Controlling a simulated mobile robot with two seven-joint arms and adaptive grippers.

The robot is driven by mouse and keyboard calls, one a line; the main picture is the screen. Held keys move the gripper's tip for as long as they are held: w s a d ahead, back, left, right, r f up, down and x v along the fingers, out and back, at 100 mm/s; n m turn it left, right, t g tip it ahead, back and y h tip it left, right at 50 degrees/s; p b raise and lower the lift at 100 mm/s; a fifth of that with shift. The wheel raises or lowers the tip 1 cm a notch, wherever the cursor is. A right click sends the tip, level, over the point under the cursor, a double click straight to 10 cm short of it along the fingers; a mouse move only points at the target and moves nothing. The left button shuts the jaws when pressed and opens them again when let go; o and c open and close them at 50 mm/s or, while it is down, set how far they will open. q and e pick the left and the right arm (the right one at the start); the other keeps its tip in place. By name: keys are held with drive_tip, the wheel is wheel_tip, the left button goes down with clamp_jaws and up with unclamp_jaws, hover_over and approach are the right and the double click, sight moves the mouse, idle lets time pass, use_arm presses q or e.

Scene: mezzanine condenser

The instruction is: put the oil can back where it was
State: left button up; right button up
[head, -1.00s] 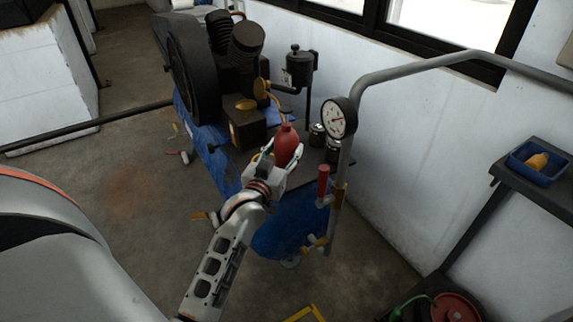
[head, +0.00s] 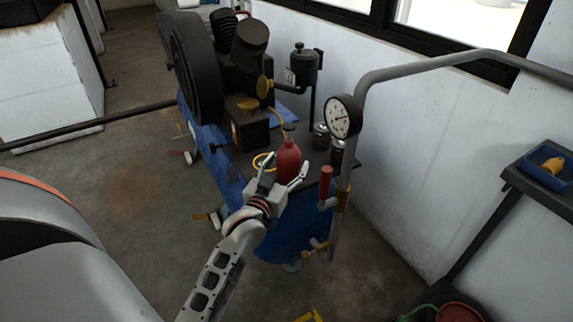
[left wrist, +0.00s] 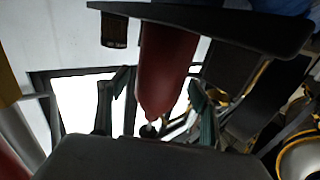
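The red oil can (head: 288,160) stands upright on the dark deck (head: 312,167) of the compressor stand, near its front edge. My left gripper (head: 285,166) is at the near side of the can, its fingers spread to either side. In the left wrist view the scene is upside down; the can (left wrist: 165,65) lies between the open fingers (left wrist: 157,106), with gaps on both sides. Its base meets the deck (left wrist: 215,28). My right gripper is not in view.
Dark canisters (head: 321,136) stand right of the can, near a pressure gauge (head: 342,117) and a red-handled lever (head: 326,182) by a grey rail. The compressor (head: 247,75) is behind. A shelf at right bears a blue tray (head: 540,172).

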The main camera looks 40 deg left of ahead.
use_arm(q)
drive_tip(key=shift+r, duration=0.1)
drive_tip(key=shift+s+d, duration=0.1)
drive_tip(key=shift+s, duration=0.1)
drive_tip(key=p+v, duration=0.2)
drive_tip(key=v, duration=0.9)
drive_tip(key=s+d+f+m+g+h, duration=0.3)
drive_tip(key=s+d+f+m+h, duration=0.1)
drive_tip(key=s+d+f, duration=0.3)
drive_tip(key=s+d+f+m+g+h, duration=0.3)
drive_tip(key=s+d+f, duration=0.5)
drive_tip(key=s+d, duration=0.4)
drive_tip(key=s+m, duration=0.1)
drive_tip(key=s, duration=0.2)
drive_tip(key=shift+s+g+h, duration=0.2)
drive_tip(key=shift+g+h, duration=0.2)
drive_tip(key=shift+d+f, duration=0.1)
